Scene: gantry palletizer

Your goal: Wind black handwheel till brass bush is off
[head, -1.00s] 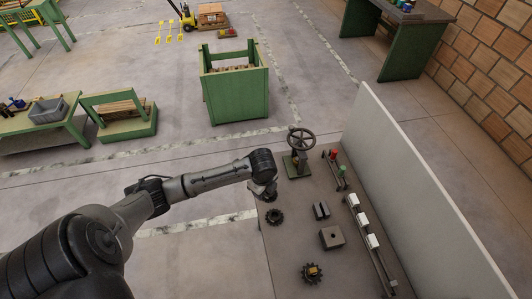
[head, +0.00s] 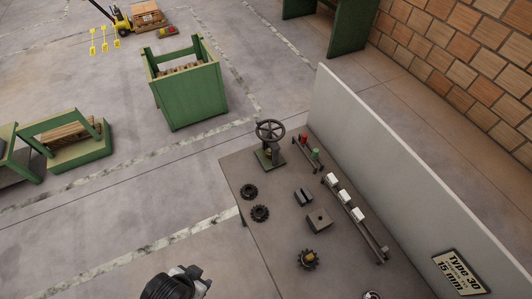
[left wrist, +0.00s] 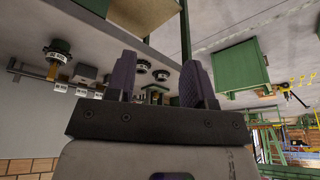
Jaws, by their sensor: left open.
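The black handwheel (head: 270,129) sits on top of a small press with a green base (head: 269,159) at the bench's far left corner. A black gear with a brass bush (head: 309,259) in its middle lies on the near part of the bench. My left gripper (head: 203,282) is at the bottom edge of the head view, mostly cut off, apart from handwheel and gear. In the left wrist view its two fingers (left wrist: 161,80) stand apart with nothing clearly held. The bench parts show beyond them. My right gripper is out of view.
Two dark gears (head: 249,191) (head: 260,213) and dark blocks (head: 318,220) lie on the bench (head: 275,237). A rail with white blocks (head: 345,197) and red and green pieces (head: 315,154) runs along a pale panel (head: 380,160). A green crate (head: 187,88) stands beyond open floor.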

